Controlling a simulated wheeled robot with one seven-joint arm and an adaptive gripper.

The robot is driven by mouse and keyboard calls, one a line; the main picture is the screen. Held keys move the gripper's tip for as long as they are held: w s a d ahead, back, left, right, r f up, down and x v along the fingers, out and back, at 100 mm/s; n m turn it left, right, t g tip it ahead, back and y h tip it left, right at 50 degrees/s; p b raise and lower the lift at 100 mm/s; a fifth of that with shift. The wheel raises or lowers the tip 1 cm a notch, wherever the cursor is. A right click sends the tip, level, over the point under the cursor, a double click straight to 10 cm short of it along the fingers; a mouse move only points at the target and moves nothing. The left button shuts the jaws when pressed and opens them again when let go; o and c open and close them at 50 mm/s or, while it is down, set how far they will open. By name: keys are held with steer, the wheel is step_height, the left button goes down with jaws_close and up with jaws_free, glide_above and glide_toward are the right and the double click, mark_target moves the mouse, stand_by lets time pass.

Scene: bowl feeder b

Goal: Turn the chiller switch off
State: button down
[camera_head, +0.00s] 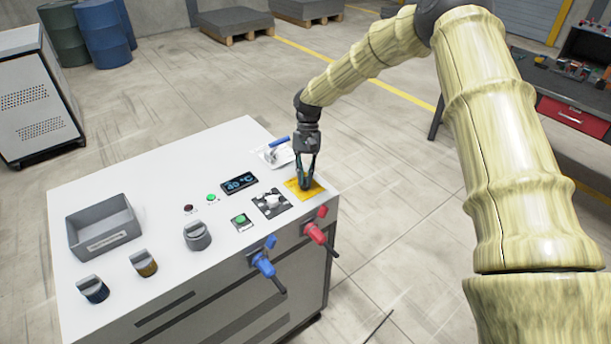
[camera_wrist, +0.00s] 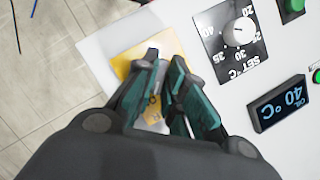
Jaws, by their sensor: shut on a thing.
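The yellow plate (camera_head: 317,193) lies at the right end of the white machine's top. It also shows in the wrist view (camera_wrist: 124,65), partly under my fingers. My gripper (camera_head: 306,184) points down over this plate. In the wrist view my gripper (camera_wrist: 163,68) has its teal-and-black fingers close together over the plate, shut on the switch there. The switch itself is almost wholly hidden by the fingers, so its position cannot be read. A green lamp (camera_head: 211,198) is bright and a dark red lamp (camera_head: 188,208) stands beside it. The display (camera_head: 240,183) reads 40 °C.
A SET °C dial (camera_head: 272,202) and a green button (camera_head: 240,220) are close left of my gripper. A blue-handled part (camera_head: 279,143) lies behind it. Red (camera_head: 317,230) and blue (camera_head: 264,262) valve handles stick out in front. A grey bin (camera_head: 101,232) stands at left.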

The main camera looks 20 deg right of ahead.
steer(key=shift+s+f, duration=0.15)
steer(key=shift+f, duration=0.05)
steer(key=n, duration=0.2)
steer(key=n+h, duration=0.1)
steer(key=n, duration=0.1)
steer(key=shift+a+g+h+b, duration=0.15)
steer(key=shift+g+h+b, duration=0.15)
steer(key=n+h, duration=0.1)
steer(key=n, duration=0.3)
steer(key=shift+n+h, duration=0.3)
steer(key=shift+h, duration=0.1)
steer(key=n, duration=0.2)
steer(key=n+t+h, duration=0.1)
steer(key=n, duration=0.1)
steer(key=shift+s+a+n, duration=0.15)
steer(key=shift+n, duration=0.15)
steer(key=n+t+h, duration=0.1)
steer(key=n, duration=0.3)
steer(key=shift+s+f+n+t+h, duration=0.1)
steer(key=shift+n+t+h, duration=0.2)
steer(key=c, duration=1.5)
jaws_free()
